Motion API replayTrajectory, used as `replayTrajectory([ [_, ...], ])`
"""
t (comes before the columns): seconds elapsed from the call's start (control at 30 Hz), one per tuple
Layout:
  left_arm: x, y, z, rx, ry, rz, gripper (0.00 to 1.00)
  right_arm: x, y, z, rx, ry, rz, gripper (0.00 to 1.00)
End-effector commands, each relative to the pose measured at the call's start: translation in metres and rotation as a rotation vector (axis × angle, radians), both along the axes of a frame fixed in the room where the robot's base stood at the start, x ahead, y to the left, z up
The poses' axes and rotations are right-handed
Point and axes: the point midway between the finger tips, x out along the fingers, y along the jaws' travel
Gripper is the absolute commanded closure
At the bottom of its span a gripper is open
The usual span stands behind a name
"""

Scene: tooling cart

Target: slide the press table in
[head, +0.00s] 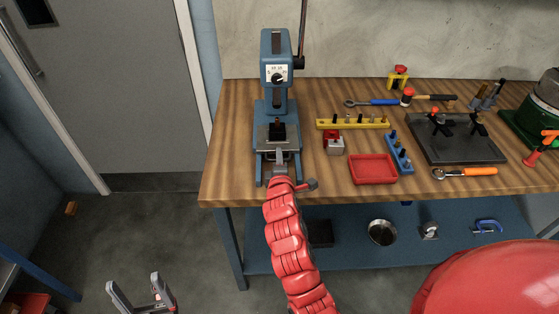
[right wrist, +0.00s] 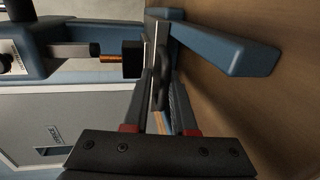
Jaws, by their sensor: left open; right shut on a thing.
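The blue press (head: 274,45) stands at the left end of the workbench, with a dial on its head. Its press table (head: 290,144), a flat grey plate carrying a black block (head: 277,132), sits low at the press's front. My right gripper (head: 280,162) is at the table's front edge. In the right wrist view its fingers (right wrist: 161,88) are shut on the dark handle (right wrist: 162,88) of the table, whose plate shows edge-on. The copper-coloured tip (right wrist: 112,59) points at the black block there. My left gripper (head: 140,289) is open and empty, low over the floor.
Right of the press are a yellow rack (head: 352,124), a small red-and-grey vise (head: 334,143), a red tray (head: 373,169) and a blue rack (head: 399,152). A blue lower shelf (head: 350,251) holds a bowl. Floor left of the bench is mostly clear.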

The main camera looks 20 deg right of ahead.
Motion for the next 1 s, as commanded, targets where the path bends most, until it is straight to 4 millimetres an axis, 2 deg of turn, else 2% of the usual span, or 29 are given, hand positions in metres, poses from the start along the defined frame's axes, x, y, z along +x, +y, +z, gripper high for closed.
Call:
replayTrajectory([
  [0.03,0.0,0.0,-0.002,0.0,0.0,0.0,0.25,0.005,-0.001,-0.011,0.003,0.023,0.001,1.0],
  [0.13,0.0,0.0,-0.003,0.0,0.0,0.0,0.25,0.014,-0.004,-0.01,0.006,0.022,-0.001,1.0],
  [0.37,0.0,0.0,-0.002,0.0,0.0,0.0,0.25,0.014,-0.005,-0.012,0.008,0.026,-0.002,1.0],
  [0.4,0.0,0.0,-0.002,0.0,0.0,0.0,0.25,0.014,-0.005,-0.012,0.008,0.026,-0.002,0.73],
  [0.5,0.0,0.0,-0.002,0.0,0.0,0.0,0.25,0.014,-0.005,-0.011,0.007,0.023,-0.002,0.57],
  [0.83,0.0,0.0,-0.002,0.0,0.0,0.0,0.25,0.014,-0.005,-0.006,0.005,0.013,-0.001,0.57],
  [1.0,0.0,0.0,-0.006,0.0,0.0,0.0,0.25,0.001,-0.001,-0.003,0.002,0.01,-0.001,0.57],
])
